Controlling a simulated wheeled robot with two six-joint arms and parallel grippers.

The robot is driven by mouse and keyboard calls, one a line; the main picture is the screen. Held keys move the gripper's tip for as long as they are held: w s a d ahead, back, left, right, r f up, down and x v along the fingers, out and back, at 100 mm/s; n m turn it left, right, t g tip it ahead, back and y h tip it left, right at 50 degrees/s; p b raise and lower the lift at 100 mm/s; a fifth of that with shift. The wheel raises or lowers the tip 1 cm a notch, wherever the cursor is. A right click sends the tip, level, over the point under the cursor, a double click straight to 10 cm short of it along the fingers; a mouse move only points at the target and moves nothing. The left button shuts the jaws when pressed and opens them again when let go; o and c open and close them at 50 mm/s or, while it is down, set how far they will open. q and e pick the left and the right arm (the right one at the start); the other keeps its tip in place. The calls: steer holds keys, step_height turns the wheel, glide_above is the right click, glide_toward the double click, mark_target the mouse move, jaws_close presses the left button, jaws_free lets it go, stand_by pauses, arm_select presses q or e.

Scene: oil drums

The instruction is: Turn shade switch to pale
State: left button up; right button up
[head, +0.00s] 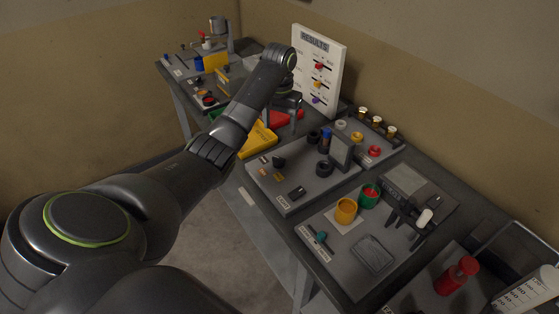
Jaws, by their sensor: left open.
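The grey panel (318,184) in the middle of the table carries two dark switches. One is a dark knob (279,162) near its left edge, beside small white and orange labels. The other is a dark switch (297,193) near the front edge, by a white label with unreadable print. I cannot tell which is the shade switch or how it is set. My left gripper (290,104) is open beyond this panel, above the far part of the table, apart from both switches. My forearm partly hides its fingers. My right gripper is out of view.
Yellow (258,141) and red (287,117) trays lie near my left gripper. A white results board (318,68) stands behind. Dark cylinders stand on the panel.

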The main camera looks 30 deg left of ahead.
mark_target(279, 161)
arm_select(q)
step_height(279, 161, down, 12)
steer(key=shift+p, duration=0.9)
steer(key=c, duration=1)
steer(key=shift+r, duration=0.1)
